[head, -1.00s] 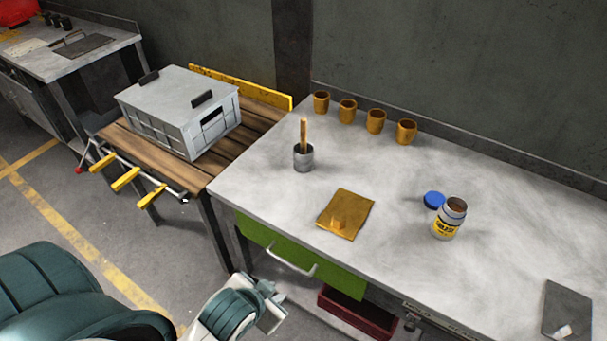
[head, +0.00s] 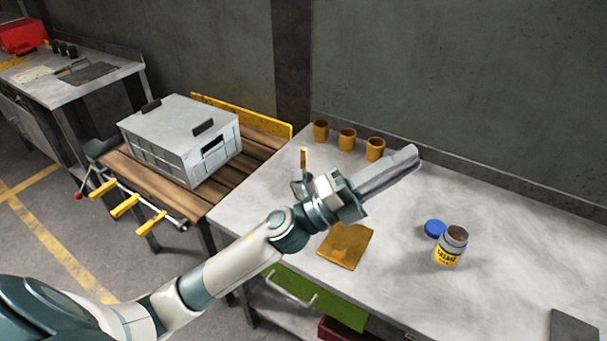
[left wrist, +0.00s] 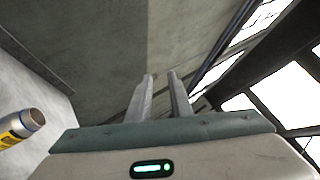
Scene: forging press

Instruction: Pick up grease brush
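The grease brush (head: 303,157) shows as a wooden handle standing upright behind my left wrist. The metal cup around its lower end is mostly hidden by my gripper. My left gripper (head: 408,160) is raised over the bench, its fingers pointing right and away from the brush. In the left wrist view its two fingers (left wrist: 160,76) stand apart with nothing between them. An open grease jar (head: 449,248) stands on the bench to the right, also at the left edge of the left wrist view (left wrist: 20,128). My right gripper is not in view.
Several brown cups stand along the wall; one (head: 347,139) is behind my gripper. A blue lid (head: 434,228) lies beside the jar. A grey crate (head: 182,140) sits on the wooden table to the left. The bench's right side is mostly clear.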

